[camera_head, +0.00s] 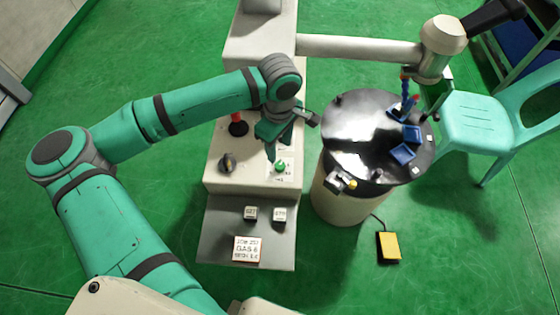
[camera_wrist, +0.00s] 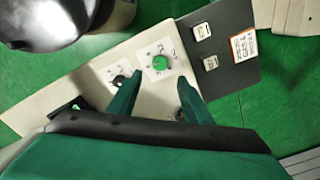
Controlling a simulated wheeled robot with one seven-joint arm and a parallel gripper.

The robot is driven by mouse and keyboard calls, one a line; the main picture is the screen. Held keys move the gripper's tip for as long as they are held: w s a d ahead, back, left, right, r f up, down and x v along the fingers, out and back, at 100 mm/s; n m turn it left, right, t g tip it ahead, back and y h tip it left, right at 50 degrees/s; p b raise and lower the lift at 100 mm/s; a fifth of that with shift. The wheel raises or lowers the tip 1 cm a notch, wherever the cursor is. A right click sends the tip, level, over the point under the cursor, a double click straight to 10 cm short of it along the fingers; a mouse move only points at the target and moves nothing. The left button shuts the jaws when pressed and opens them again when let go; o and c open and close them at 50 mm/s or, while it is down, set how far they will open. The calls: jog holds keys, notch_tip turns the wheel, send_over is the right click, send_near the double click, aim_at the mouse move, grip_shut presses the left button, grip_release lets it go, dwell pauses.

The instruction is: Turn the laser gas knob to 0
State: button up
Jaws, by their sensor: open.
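A green knob (camera_head: 280,167) sits on a white dial at the front right of the cream control panel (camera_head: 252,180). In the wrist view the green knob (camera_wrist: 160,62) lies just beyond and between my fingertips. My gripper (camera_head: 280,150) is open and points down over the panel; it also shows in the wrist view (camera_wrist: 159,78). The fingers appear apart from the knob, with nothing held. A black knob (camera_head: 227,162) is at the panel's front left. Another dark knob (camera_wrist: 118,82) is beside one finger. The dial lettering is too small to read, so I cannot tell which is the laser gas knob.
A red control (camera_head: 237,117) on a black base stands farther back. A sign mentioning GAS (camera_head: 247,249) and two small labelled blocks (camera_head: 251,212) are on the grey front shelf. A round drum table (camera_head: 345,135) stands close at right. A yellow pedal (camera_head: 389,246) lies on the floor.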

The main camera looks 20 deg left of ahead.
aim_at(281, 165)
notch_tip(281, 165, down, 9)
jog(key=shift+f, duration=0.2)
dwell(0.3)
jog(key=shift+w, duration=0.1)
jog(key=c, duration=1.1)
jog(key=shift+o, duration=0.2)
jog(key=shift+d, duration=0.2)
